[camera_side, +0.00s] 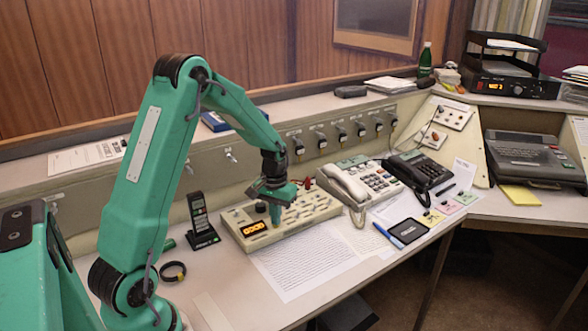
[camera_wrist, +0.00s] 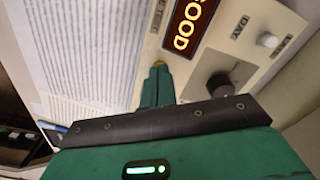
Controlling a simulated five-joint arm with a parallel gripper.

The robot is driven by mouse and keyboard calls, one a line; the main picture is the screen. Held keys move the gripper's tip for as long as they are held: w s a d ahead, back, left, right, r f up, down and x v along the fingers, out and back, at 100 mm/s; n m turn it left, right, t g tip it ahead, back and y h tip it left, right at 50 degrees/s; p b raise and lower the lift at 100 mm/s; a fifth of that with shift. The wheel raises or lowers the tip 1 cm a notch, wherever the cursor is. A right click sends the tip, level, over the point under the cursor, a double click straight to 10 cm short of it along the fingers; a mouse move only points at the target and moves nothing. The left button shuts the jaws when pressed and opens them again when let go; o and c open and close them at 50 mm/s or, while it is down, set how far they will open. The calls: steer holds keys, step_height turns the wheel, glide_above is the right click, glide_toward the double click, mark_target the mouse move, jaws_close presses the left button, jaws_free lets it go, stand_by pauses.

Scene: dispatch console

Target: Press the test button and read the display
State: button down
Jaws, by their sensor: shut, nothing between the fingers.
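The cream console box (camera_side: 318,215) stands on the desk in the side view, with an orange-lit display (camera_side: 254,228) at its front left. In the wrist view the display (camera_wrist: 188,25) shows orange letters that read "GOOD", its upper end cut off by the frame edge. My gripper (camera_side: 276,220) is shut and points down over the console just right of the display.
A black knob (camera_wrist: 222,84) and a white knob (camera_wrist: 267,40) sit close to my fingers. A printed sheet (camera_side: 305,262) lies in front of the console. A black handset (camera_side: 201,222) stands left of it, a white telephone (camera_side: 348,185) right. The front left desk is mostly clear.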

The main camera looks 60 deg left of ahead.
steer(key=shift+r, duration=3.4)
steer(key=shift+r, duration=0.1)
steer(key=s+d+r+m+t, duration=0.25)
steer(key=s+d+r, duration=0.35)
steer(key=d+r, duration=0.4)
steer(key=s+d+r+m+t, duration=0.3)
steer(key=s+d, duration=0.6)
steer(key=s, duration=0.2)
steer(key=shift+s+r, duration=0.3)
steer(key=shift+r, duration=0.05)
steer(key=shift+m, duration=0.25)
